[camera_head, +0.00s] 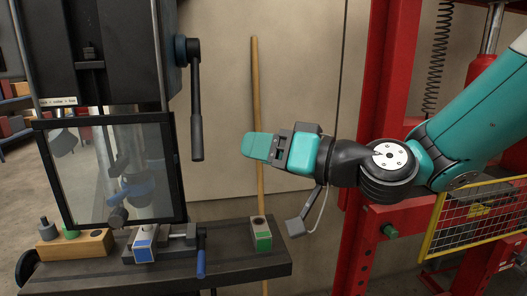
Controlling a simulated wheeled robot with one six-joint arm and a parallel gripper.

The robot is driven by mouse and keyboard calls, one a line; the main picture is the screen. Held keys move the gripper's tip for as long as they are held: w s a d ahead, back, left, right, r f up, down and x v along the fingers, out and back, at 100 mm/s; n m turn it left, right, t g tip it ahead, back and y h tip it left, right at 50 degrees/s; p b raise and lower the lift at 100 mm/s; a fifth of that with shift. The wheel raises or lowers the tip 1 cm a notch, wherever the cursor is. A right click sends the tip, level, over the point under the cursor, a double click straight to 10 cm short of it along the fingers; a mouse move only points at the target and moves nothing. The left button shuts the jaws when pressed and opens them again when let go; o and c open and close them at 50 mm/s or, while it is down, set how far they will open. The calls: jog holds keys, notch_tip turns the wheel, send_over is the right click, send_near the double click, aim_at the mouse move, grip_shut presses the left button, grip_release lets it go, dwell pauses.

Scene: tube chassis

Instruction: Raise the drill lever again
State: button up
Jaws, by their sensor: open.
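The drill press (105,55) stands at the left with a clear guard in a black frame (180,165) in front of its spindle. Its dark lever (196,110) hangs almost straight down from a hub on the machine's right side, with a thick grip at its lower end. My gripper (250,147) is to the right of the lever, near the height of its grip, and points left. It is open and apart from the lever in the picture. I see the jaws from the side, so the gap between the fingers is hard to make out.
The dark bench (200,265) holds a vise with a blue handle (201,262), a block with a blue face (144,245), a green-faced block (261,235) and a wooden block (75,247). A wooden pole (256,80) leans behind. A red frame (385,70) and yellow-edged mesh guard (480,215) stand right.

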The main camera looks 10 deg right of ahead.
aim_at(202, 138)
jog(key=s+d+b, duration=0.2)
jog(key=s+b, duration=0.1)
jog(key=s, duration=0.1)
jog(key=shift+m, duration=0.3)
jog(key=p+x, duration=0.2)
jog(key=x, duration=0.3)
jog(key=p+x, duration=0.3)
jog(key=x, duration=0.2)
jog(key=p+x, duration=0.3)
jog(key=x, duration=0.2)
jog(key=shift+w+r, duration=0.3)
jog(key=shift+w, duration=0.25)
jog(key=shift+w+a+f, duration=0.15)
jog(key=shift+w+a, duration=0.3)
jog(key=shift+w, duration=0.1)
jog(key=shift+c, duration=0.5)
jog(key=shift+d, duration=0.1)
grip_shut()
